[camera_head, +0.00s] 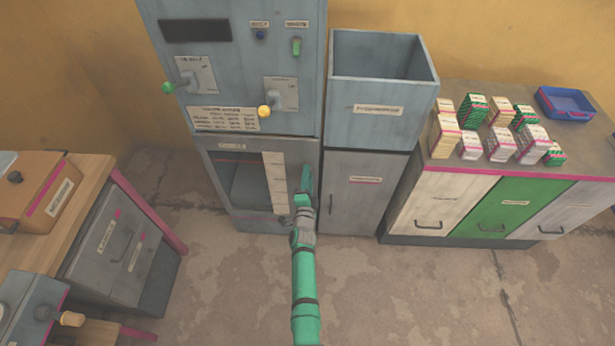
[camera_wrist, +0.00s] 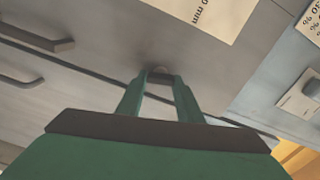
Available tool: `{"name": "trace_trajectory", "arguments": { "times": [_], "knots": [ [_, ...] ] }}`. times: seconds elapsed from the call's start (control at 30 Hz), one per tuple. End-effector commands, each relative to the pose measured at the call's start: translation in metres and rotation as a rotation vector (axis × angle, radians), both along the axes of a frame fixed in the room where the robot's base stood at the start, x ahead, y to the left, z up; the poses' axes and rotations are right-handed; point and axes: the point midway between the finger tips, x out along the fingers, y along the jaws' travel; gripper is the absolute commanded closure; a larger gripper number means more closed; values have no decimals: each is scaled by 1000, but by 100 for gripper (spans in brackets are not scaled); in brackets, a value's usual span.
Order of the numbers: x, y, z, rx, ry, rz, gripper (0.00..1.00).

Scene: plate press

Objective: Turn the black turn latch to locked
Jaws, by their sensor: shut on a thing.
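My gripper (camera_wrist: 160,82) shows in the wrist view with its two green fingers drawn together at their tips. They are shut on a small dark piece, the black turn latch (camera_wrist: 158,71), on a grey panel. Only a little of the latch shows between the fingertips, so its angle is hard to tell. In the head view my green arm reaches up to the right side of the grey press's lower door (camera_head: 222,177). There the arm covers part of the door edge, and the latch cannot be made out clearly.
The press's upper panel has a green-knobbed lever (camera_head: 187,83) and a yellow-knobbed lever (camera_head: 272,109). An open grey bin (camera_head: 382,95) stands on a cabinet to the right. A counter (camera_head: 450,165) with stacked cards is farther right. A wooden bench (camera_head: 80,205) is at left. Floor between is clear.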

Motion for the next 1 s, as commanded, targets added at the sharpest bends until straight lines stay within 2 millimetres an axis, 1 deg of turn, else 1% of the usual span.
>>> {"name": "trace_trajectory", "arguments": {
  "times": [0.2,0.4,0.63,1.0],
  "knots": [
    [0,-3,0,143,-17,-4,90],
    [0,-4,-1,223,-27,-5,90],
    [0,-6,-1,264,-31,-7,90],
    [-1,-4,-2,269,-31,-6,89]
  ]
}}
